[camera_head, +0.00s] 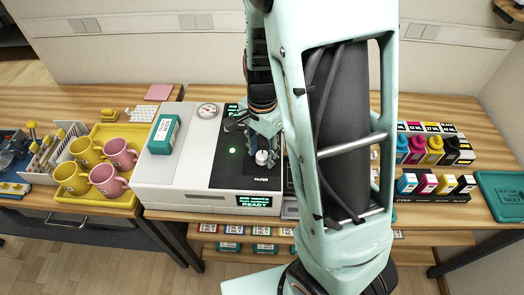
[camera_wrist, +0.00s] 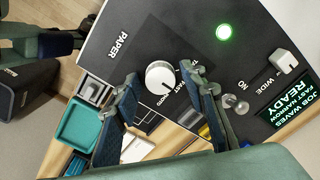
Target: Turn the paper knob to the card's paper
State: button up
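The white paper knob (camera_wrist: 160,77) sits on the black panel of the white press, beside the word PAPER. In the head view the knob (camera_head: 262,157) is just below my gripper (camera_head: 264,143). In the wrist view my gripper (camera_wrist: 158,82) is open, with one dark finger on each side of the knob's near part. I cannot tell whether either finger touches it. The knob's pointer is too small to read surely; labels around it are partly hidden by the right finger. A teal box with a pale label (camera_head: 164,133) lies on the press top; its text is unreadable.
A green light (camera_wrist: 224,32), a WIDE switch (camera_wrist: 285,62) and a READY display (camera_wrist: 287,92) are on the panel. A yellow tray (camera_head: 110,200) with yellow and pink mugs stands left of the press. Ink bottles (camera_head: 434,150) and a teal mat (camera_head: 503,192) are at right.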

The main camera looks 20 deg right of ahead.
jog(key=c, duration=0.9)
jog(key=shift+n, duration=0.4)
jog(key=n+b, duration=0.2)
jog(key=n, duration=0.2)
jog(key=shift+w, duration=0.1)
jog(key=n+b, duration=0.2)
jog(key=n, duration=0.3)
jog(key=o, duration=1.1)
jog(key=shift+o, duration=0.2)
